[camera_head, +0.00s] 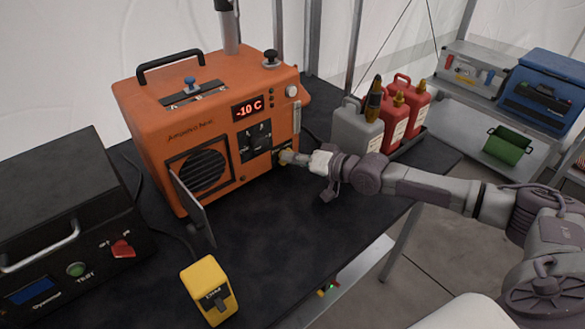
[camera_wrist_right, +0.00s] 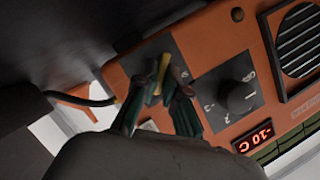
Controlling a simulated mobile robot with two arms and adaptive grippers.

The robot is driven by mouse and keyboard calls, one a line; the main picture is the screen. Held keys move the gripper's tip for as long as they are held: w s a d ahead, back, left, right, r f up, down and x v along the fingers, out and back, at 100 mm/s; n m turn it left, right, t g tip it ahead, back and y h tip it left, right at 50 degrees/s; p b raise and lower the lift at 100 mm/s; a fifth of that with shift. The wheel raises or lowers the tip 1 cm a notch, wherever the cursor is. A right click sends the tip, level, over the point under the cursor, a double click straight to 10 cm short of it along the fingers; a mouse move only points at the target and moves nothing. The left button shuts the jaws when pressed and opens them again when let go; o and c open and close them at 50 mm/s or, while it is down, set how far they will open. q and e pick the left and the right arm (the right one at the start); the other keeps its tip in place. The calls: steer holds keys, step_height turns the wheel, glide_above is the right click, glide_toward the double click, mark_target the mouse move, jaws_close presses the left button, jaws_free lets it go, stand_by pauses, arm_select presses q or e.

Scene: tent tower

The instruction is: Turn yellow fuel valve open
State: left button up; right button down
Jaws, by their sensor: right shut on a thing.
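The orange heater (camera_head: 165,125) stands on the black table, with its control panel facing me and its display (camera_head: 248,108) reading -10 C. My right gripper (camera_head: 287,157) is at the lower right corner of the heater's front. In the right wrist view, the right gripper (camera_wrist_right: 163,90) is shut on the yellow fuel valve (camera_wrist_right: 161,68), which sits on a dark plate. The fingers hide part of the valve, and I cannot tell its exact angle. My left gripper is not in view.
A black knob (camera_wrist_right: 241,97) is beside the valve plate. The heater's small door (camera_head: 190,205) hangs open. A yellow box (camera_head: 209,290) and a black case (camera_head: 65,220) stand on the table (camera_head: 285,235). Grey and red canisters (camera_head: 357,130) stand behind my right arm.

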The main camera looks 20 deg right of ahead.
stand_by(0.5)
steer(key=c, duration=1.2)
jaws_free()
steer(key=shift+c, duration=0.2)
steer(key=v, duration=1.2)
steer(key=shift+d+f, duration=0.1)
steer(key=shift+d, duration=0.05)
